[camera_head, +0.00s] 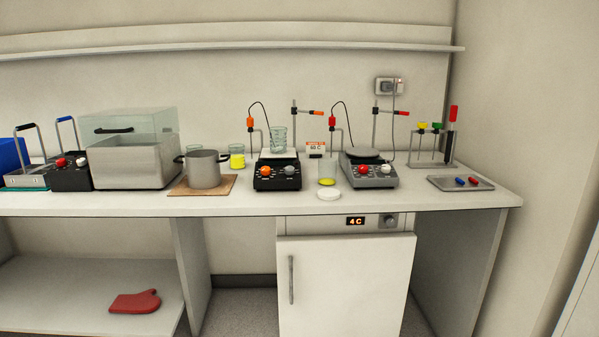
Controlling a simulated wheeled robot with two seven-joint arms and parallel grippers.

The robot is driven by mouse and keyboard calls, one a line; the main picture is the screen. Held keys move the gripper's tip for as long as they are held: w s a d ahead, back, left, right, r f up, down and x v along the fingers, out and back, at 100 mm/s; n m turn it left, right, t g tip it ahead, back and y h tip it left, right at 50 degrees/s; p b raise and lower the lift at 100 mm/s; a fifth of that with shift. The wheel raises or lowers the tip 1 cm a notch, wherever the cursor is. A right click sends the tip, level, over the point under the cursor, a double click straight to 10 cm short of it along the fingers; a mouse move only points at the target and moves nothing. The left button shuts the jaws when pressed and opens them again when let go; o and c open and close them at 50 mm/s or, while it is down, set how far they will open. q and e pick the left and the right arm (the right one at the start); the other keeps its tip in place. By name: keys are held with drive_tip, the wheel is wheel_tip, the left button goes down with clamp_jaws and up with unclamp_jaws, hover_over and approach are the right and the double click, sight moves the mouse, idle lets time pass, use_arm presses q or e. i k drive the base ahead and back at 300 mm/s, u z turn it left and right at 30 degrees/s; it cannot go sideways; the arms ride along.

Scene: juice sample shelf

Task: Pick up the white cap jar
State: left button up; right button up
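A white round disc that looks like a cap (329,194) lies flat near the front edge of the counter. Just behind it stands a small clear vessel (327,174) with yellow at its bottom, between the two hot plates. I cannot tell whether these two belong together as the white cap jar. No jar with a white cap on top can be made out. Neither of my grippers is in view.
A black hot plate (277,175) bearing a glass beaker (278,140) stands left of the vessel. A grey hot plate (369,175) stands right. A pot (203,170) sits on a brown board further left. A metal tray (439,185) lies at the right end.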

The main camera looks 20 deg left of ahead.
sight(327, 166)
drive_tip(key=u, duration=0.75)
drive_tip(key=i, duration=0.8)
drive_tip(key=u, duration=0.45)
